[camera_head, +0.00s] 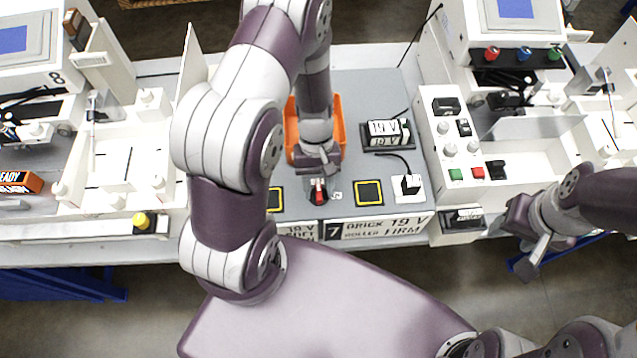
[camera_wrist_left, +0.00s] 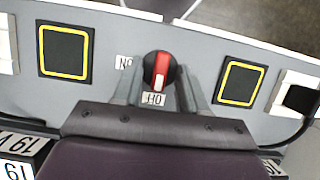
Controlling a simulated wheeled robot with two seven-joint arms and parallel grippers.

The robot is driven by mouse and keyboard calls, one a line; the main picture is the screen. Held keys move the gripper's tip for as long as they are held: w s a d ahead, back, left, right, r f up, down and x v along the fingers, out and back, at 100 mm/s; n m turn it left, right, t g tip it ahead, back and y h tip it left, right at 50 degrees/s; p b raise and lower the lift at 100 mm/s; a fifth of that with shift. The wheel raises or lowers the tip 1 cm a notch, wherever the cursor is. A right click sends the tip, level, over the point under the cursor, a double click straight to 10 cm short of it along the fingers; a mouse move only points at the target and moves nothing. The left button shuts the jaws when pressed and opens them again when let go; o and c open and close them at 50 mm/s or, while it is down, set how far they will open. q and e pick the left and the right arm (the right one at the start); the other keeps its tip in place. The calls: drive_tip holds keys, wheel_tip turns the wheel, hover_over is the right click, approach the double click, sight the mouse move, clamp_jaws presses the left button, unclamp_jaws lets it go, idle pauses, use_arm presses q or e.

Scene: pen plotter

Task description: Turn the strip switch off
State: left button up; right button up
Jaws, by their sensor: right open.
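A rotary switch with a black round body and a red grip bar (camera_head: 319,195) sits on the front strip of the grey table. In the left wrist view the red bar (camera_wrist_left: 162,68) stands nearly upright in the picture, with a white mark at its lower end. One small label (camera_wrist_left: 125,62) is left of the knob; another label (camera_wrist_left: 153,99), partly hidden, is just below it. My left gripper (camera_wrist_left: 160,88) is open, with one finger on each side of the knob and small gaps visible. My right gripper (camera_head: 514,250) is open and empty, off the table's front at the right.
Yellow-edged black squares (camera_head: 369,194) flank the switch. A white block with a black top (camera_head: 411,186) is to the right. An orange tray (camera_head: 339,128) lies behind my left gripper, and a black device with 19 V labels (camera_head: 388,134) stands right of it. White machines stand on both sides.

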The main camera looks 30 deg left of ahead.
use_arm(q)
drive_tip(key=b+v, duration=0.1)
drive_tip(key=v, duration=1.1)
drive_tip(key=shift+r, duration=0.4)
drive_tip(key=shift+a, duration=0.1)
